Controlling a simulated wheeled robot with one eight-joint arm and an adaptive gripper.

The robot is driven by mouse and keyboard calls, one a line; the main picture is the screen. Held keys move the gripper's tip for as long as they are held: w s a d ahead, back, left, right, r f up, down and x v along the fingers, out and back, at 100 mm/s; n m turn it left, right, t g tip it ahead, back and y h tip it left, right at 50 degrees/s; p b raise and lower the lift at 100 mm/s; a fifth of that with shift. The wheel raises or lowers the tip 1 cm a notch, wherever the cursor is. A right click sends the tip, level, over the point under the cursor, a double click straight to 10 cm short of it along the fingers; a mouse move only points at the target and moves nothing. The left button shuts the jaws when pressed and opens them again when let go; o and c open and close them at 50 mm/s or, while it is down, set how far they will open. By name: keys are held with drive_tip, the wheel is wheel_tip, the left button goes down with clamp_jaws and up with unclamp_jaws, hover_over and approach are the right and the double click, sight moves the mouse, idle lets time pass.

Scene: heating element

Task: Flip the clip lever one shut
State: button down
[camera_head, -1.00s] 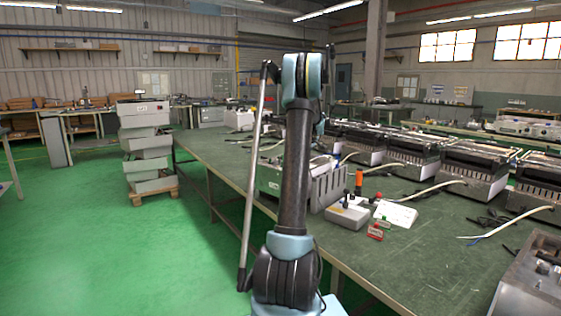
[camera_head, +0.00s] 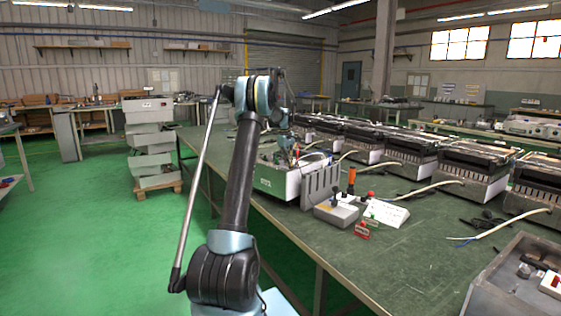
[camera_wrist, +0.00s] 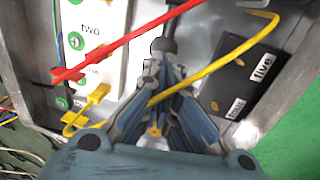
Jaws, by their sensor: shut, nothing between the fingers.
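In the wrist view my gripper (camera_wrist: 165,62) is shut and empty, over an open metal housing (camera_wrist: 18,65). To its left is a white panel (camera_wrist: 100,15) with the label "two" and, below it, a partly covered label ending in "ne". A yellow clip-like part (camera_wrist: 88,108) sits beside that lower label, near my gripper's left side. A thin red bar or wire (camera_wrist: 125,43) runs across the panel. I cannot tell which part is clip lever one, nor whether anything touches my fingers. In the head view the housing (camera_head: 280,183) stands on the bench, with my wrist above it.
A yellow wire (camera_wrist: 225,60) crosses beside my gripper, over a black plate (camera_wrist: 245,80) labelled "four" and "five". In the head view a grey control box (camera_head: 336,214) and an orange-handled tool (camera_head: 351,180) stand by the housing. Several heater units (camera_head: 465,175) line the bench (camera_head: 400,265).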

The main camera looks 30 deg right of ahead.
drive_tip(key=shift+w+a+f, duration=0.1)
drive_tip(key=shift+f, duration=0.1)
idle(0.5)
drive_tip(key=shift+r, duration=0.1)
drive_tip(key=shift+w+a+r, duration=0.1)
drive_tip(key=shift+r, duration=0.05)
wheel_tip(320, 180, up, 13)
drive_tip(key=a, duration=0.2)
drive_tip(key=shift+a+r, duration=0.15)
drive_tip(key=shift+a, duration=0.1)
idle(0.4)
